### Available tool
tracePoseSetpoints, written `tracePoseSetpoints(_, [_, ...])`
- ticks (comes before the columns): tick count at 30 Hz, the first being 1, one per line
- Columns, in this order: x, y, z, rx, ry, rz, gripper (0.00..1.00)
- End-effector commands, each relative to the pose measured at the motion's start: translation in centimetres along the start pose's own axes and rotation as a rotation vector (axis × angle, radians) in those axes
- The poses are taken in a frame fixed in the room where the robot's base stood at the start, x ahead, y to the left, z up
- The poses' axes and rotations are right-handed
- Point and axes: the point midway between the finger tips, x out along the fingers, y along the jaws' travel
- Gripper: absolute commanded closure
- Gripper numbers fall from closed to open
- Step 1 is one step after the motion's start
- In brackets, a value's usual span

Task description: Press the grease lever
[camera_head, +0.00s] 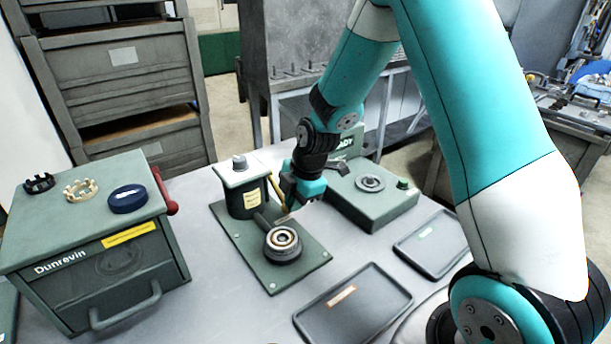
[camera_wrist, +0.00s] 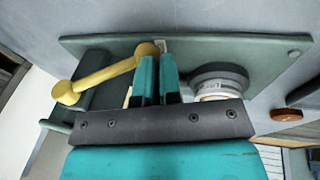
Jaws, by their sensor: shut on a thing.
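The grease lever (camera_wrist: 105,75) is a yellow bar with a round knob at each end. In the head view its yellow bar (camera_head: 278,192) slants beside the dark green grease pot (camera_head: 245,197). My gripper (camera_wrist: 161,58) is shut at the lever's right-hand knob in the wrist view; the exact contact is partly hidden by the fingers. In the head view my gripper (camera_head: 297,204) points down between the pot and the green box. A round dark seat (camera_head: 284,254) with a metal bearing ring (camera_head: 284,239) stands in front of the pot on the green base plate (camera_head: 300,271).
A green box (camera_head: 391,207) with a disc on top stands right of my gripper. Two dark trays (camera_head: 371,323) (camera_head: 447,262) lie in front and to the right. A green Dunrevin cabinet (camera_head: 60,230) with rings on top stands left.

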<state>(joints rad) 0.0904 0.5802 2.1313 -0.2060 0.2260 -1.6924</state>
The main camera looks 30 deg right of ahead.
Motion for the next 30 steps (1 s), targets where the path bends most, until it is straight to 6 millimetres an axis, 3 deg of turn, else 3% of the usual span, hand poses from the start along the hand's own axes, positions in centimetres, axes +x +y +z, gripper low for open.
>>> tracePoseSetpoints(18, [-11.4,-2.8,-0.8,-0.015,0.004,0.006,1.00])
tracePoseSetpoints(30, [-12.8,-3.3,-0.7,-0.015,0.005,0.004,1.00])
